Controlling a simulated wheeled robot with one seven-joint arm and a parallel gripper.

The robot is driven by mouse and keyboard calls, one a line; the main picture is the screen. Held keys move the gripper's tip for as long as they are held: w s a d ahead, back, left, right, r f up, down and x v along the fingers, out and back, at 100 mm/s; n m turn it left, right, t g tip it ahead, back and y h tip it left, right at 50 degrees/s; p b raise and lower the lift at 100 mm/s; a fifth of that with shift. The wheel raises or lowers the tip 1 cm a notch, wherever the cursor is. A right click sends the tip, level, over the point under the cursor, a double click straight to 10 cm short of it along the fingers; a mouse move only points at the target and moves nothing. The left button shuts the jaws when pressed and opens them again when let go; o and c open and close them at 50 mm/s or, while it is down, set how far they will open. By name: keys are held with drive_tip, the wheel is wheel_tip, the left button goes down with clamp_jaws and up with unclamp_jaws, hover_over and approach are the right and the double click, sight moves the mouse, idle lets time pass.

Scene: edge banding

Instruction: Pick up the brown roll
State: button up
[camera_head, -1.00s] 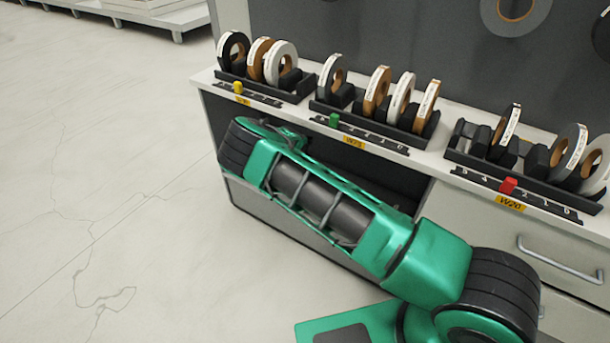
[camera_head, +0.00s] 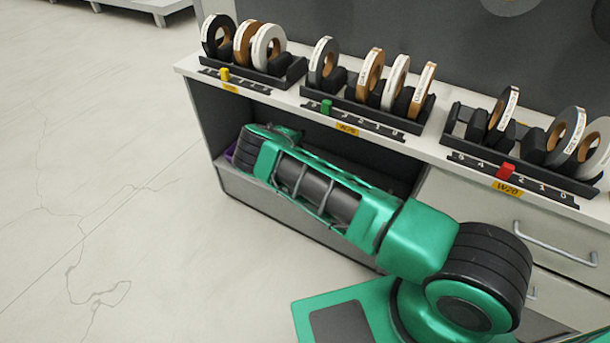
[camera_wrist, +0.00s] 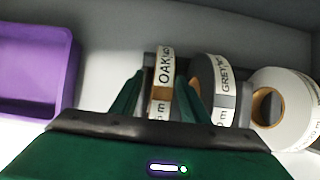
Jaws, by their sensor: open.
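In the wrist view a narrow brown roll (camera_wrist: 162,94) with a white label reading "OAK" stands upright in a dark holder. My gripper (camera_wrist: 164,78) is open, with one green finger on each side of this roll. The right finger is between the brown roll and a grey roll (camera_wrist: 218,88) labelled "GREY". I cannot tell whether the fingers touch the brown roll. In the head view my arm reaches into the open shelf under the counter, and my gripper and this roll are hidden there.
A purple bin (camera_wrist: 38,62) is left of the rolls and a white roll (camera_wrist: 284,105) is right of them. Above, the counter (camera_head: 430,150) carries racks of several upright rolls, some brown. A drawer handle (camera_head: 555,245) sticks out at right. The floor at left is clear.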

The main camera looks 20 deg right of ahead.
drive_tip(key=shift+x, duration=1.05)
clamp_jaws()
drive_tip(key=shift+r, duration=0.2)
